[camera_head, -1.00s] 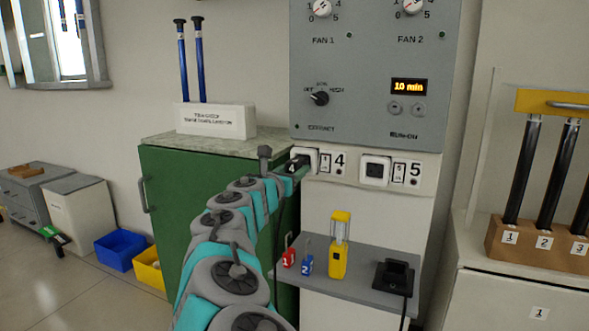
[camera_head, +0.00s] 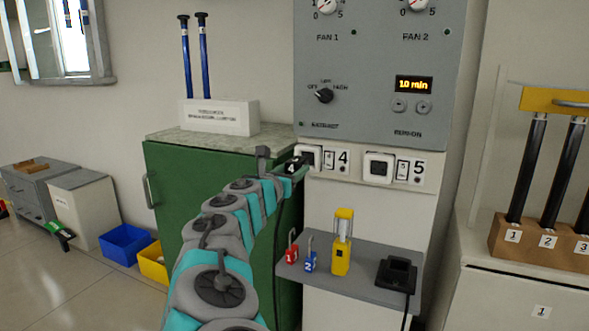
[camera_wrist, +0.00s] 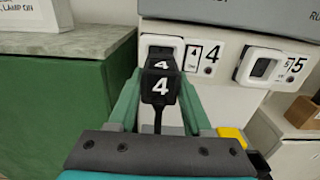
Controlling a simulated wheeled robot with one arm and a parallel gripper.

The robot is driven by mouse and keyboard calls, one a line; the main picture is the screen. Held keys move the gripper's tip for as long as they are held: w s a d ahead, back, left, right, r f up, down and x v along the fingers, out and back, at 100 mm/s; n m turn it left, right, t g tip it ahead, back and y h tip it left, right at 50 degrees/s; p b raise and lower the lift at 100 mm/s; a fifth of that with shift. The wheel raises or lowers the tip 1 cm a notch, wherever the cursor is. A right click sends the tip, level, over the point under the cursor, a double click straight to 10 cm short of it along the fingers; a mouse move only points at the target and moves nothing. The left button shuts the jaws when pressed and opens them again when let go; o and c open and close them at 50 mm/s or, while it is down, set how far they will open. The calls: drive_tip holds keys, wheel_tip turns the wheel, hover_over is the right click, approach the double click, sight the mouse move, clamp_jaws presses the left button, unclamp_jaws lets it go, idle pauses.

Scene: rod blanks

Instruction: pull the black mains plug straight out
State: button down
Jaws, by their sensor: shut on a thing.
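The black mains plug (camera_head: 292,167), marked 4, is at the left side of white wall socket 4 (camera_head: 311,152). In the wrist view the plug (camera_wrist: 160,86) sits between the two green fingers, its cord hanging down below it. My gripper (camera_head: 297,170) is shut on the plug, and it also shows in the wrist view (camera_wrist: 160,98). Part of the socket face (camera_wrist: 163,41) shows behind the plug. The pins are hidden, and I cannot tell whether they are clear of the socket.
Socket 5 (camera_head: 379,167) is to the right. A grey shelf (camera_head: 350,270) below holds a red padlock (camera_head: 292,250), a blue padlock (camera_head: 310,257), a yellow device (camera_head: 342,245) and a black cradle (camera_head: 396,274). A green cabinet (camera_head: 205,210) stands left, behind my arm.

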drive_tip(key=shift+s, duration=0.15)
idle(0.3)
drive_tip(key=shift+p+v, duration=0.55)
drive_tip(key=shift+v, duration=2.45)
